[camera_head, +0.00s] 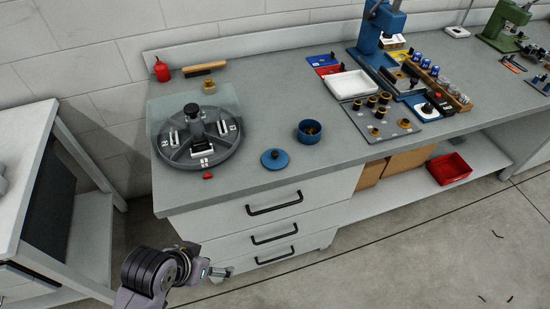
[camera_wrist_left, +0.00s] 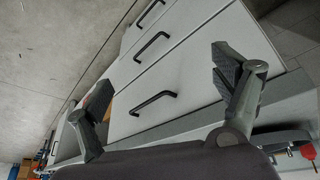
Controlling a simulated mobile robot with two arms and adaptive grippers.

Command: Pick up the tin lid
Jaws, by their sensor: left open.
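The tin lid (camera_head: 273,158) is a round blue disc with a small knob on top. It lies flat near the front edge of the workbench, left of the open blue tin (camera_head: 309,131), which holds small brownish parts. My left gripper (camera_head: 220,272) is low in front of the bench drawers, below the bench top and apart from the lid. In the left wrist view, my left gripper (camera_wrist_left: 165,105) has its two fingers wide apart with nothing between them. The lid cannot be made out in that view. My right gripper is not in view.
A round grey fixture (camera_head: 198,140) with a clear shield stands left of the lid. A small red piece (camera_head: 208,176) lies near the front edge. A white tray (camera_head: 352,84) and a dark plate with brass parts (camera_head: 383,122) are to the right. Drawer handles (camera_head: 274,203) protrude below.

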